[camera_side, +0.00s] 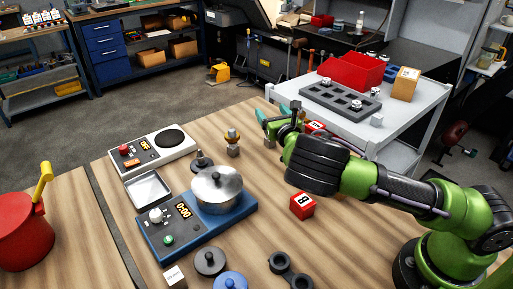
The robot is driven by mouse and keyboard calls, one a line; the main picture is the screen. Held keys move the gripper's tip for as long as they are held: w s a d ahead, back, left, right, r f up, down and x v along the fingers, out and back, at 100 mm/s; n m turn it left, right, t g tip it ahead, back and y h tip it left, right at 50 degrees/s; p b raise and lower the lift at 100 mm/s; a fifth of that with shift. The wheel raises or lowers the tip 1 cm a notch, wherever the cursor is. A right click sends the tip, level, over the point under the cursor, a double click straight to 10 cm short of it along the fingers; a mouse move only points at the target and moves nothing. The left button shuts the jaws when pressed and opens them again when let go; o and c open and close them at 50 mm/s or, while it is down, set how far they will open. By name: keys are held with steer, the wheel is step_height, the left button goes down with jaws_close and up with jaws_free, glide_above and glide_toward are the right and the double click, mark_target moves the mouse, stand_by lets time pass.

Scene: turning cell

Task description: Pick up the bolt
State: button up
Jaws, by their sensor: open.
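My gripper (271,115) is in the middle of the picture, low over the far part of the wooden table, with its teal fingers apart. I see nothing held between them. I cannot tell for sure which small piece is the bolt. My wrist hides part of the table behind it.
A blue device with a silver pot (217,185), a white device (150,150) and a metal tray (148,189) stand left. A red block (302,206) lies below my arm. A white cart (415,115) at the back right carries a grey holed rack (340,98) and a red bin (350,72).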

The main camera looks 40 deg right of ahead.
step_height(320, 180, down, 7)
steer(key=shift+x, duration=1)
steer(key=shift+w+d+f, duration=0.15)
steer(key=shift+w, duration=0.3)
